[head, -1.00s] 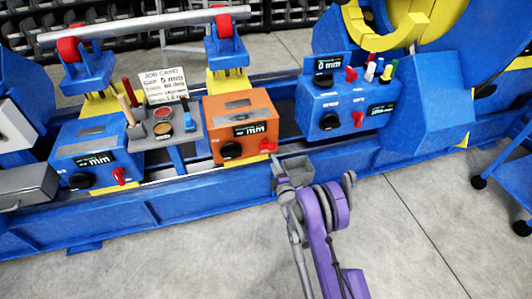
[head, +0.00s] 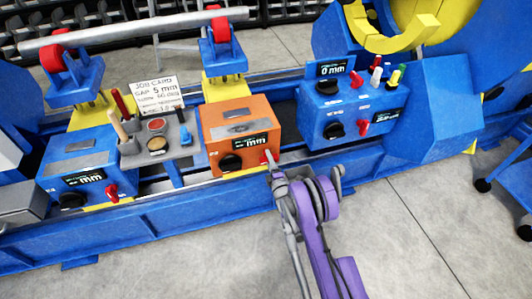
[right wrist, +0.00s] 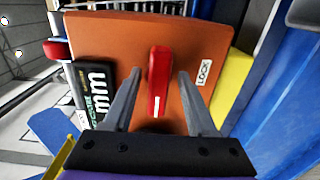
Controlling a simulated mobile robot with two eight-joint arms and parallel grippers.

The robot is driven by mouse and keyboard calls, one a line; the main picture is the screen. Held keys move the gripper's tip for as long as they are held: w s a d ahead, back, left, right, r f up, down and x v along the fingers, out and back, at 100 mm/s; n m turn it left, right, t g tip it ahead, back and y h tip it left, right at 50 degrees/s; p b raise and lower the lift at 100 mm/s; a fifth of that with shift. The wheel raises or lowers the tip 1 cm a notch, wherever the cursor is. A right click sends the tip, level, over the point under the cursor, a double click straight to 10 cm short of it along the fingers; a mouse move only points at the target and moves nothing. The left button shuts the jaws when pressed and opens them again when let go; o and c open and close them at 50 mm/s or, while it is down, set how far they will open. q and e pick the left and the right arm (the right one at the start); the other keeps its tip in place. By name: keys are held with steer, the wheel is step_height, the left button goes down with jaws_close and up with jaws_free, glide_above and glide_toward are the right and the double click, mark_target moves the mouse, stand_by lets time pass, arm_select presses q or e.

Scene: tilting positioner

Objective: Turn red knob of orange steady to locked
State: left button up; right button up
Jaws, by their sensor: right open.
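The orange steady's control box (head: 228,127) stands on the blue bed in the middle of the head view. Its red knob (right wrist: 158,85) is a bar-shaped handle with a white line at its lower end in the right wrist view. A LOCK label (right wrist: 204,72) sits to the right of the knob there, outside the right finger. My right gripper (right wrist: 160,77) is open, with one finger on each side of the knob and small gaps. In the head view my right gripper (head: 270,166) partly hides the knob. My left gripper is not in view.
A blue box (head: 82,165) with its own red knob stands at the left. Another blue control box (head: 350,112) with several knobs stands at the right. Floor in front is clear.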

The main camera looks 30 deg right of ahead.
steer(key=shift+w, duration=0.2)
steer(key=shift+s+r, duration=0.1)
steer(key=shift+s, duration=0.05)
steer(key=shift+c, duration=0.4)
jaws_close()
